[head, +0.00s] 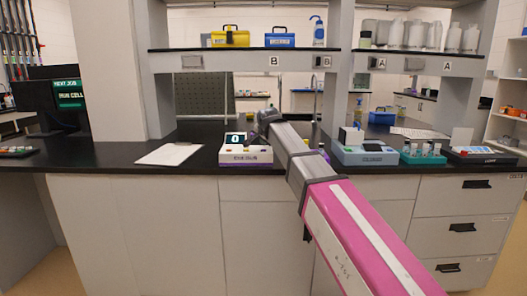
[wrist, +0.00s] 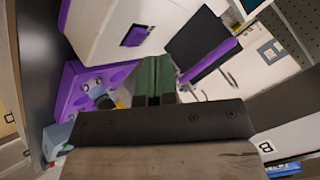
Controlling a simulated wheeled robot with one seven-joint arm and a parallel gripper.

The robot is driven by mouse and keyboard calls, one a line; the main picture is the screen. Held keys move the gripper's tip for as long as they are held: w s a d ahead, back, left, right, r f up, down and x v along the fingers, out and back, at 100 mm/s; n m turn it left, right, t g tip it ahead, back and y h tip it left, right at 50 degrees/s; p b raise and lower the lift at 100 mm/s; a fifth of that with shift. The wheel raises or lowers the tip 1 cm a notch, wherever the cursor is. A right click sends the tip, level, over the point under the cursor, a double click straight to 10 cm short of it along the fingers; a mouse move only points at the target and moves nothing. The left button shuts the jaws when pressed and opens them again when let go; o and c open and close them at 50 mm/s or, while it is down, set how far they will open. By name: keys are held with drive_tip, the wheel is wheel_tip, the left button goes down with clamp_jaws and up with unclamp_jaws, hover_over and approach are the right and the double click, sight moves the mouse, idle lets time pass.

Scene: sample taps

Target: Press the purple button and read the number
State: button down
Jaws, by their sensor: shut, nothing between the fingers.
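A white counter device (head: 245,156) stands on the black bench in the head view, with a small display (head: 235,139) that seems to read 0. Small coloured buttons lie along its front; a red one (head: 232,150) shows at left, the others are too small to tell surely. In the wrist view a white body (wrist: 110,25) carries a dark purple square (wrist: 137,36), perhaps the purple button. My gripper (wrist: 153,62) is shut and empty, its fingertips just below that square in the picture; contact cannot be told. In the head view my gripper (head: 255,136) is over the device's right side.
A white sheet (head: 169,154) lies left of the device. A blue-grey box (head: 363,155), a teal tube rack (head: 423,157) and a dark tray (head: 480,157) stand to the right. A shelf (head: 270,50) with a yellow and a blue case spans above.

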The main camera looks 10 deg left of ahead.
sight(265, 150)
drive_tip(key=shift+f, duration=0.2)
drive_tip(key=shift+f, duration=0.2)
drive_tip(key=shift+f, duration=0.4)
idle(0.9)
drive_tip(key=shift+r, duration=0.8)
drive_tip(key=shift+r, duration=0.1)
drive_tip(key=shift+r, duration=2.45)
drive_tip(key=shift+s, duration=0.1)
